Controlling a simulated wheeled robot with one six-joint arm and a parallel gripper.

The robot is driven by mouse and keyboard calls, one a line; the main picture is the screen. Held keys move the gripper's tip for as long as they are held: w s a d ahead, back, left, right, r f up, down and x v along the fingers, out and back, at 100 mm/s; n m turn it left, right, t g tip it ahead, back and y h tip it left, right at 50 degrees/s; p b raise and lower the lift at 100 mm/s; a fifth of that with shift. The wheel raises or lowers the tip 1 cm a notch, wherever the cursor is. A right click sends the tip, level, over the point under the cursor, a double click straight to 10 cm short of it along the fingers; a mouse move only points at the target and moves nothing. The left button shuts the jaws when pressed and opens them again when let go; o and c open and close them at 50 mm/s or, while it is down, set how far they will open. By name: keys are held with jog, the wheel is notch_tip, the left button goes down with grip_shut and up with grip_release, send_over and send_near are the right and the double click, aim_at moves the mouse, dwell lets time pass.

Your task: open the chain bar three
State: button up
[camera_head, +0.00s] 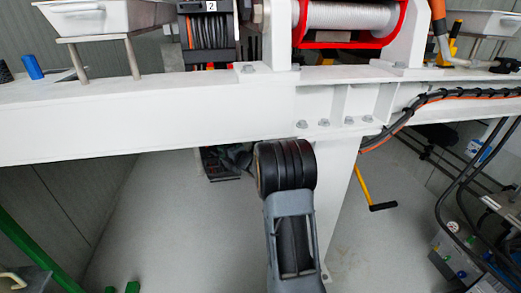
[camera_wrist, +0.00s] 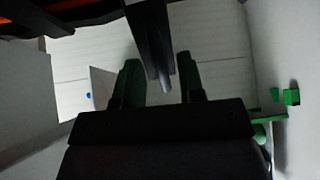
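My gripper (camera_wrist: 160,68) shows in the wrist view with its two dark fingers apart. A dark bar (camera_wrist: 152,45) comes down from the top of that view and ends between the fingers, with a visible gap on each side. I cannot tell whether this is chain bar three; no number shows on it. In the head view my arm reaches up under the white beam (camera_head: 190,120), and my gripper is hidden there. A unit with a "2" label (camera_head: 211,6) stands on the beam.
A red-framed winch drum (camera_head: 350,16) sits on the beam. A yellow crank handle with a black grip (camera_head: 383,206) hangs below it. Black hoses (camera_head: 450,200) run down the right. Green blocks (camera_head: 132,287) lie at the lower left. Floor on the left is mostly clear.

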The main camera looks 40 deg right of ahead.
jog(key=p+v, duration=0.2)
jog(key=v, duration=1)
jog(key=d+r+n+h+p, duration=0.1)
jog(key=n+p, duration=0.1)
jog(key=n, duration=0.9)
jog(key=d+r+n+p, duration=0.1)
jog(key=n+p, duration=0.2)
jog(key=n, duration=0.9)
jog(key=d+r+n+h+p, duration=0.1)
jog(key=r+n+p, duration=0.1)
jog(key=n, duration=1)
jog(key=shift+d+t+h+p, duration=0.3)
jog(key=shift+p, duration=0.2)
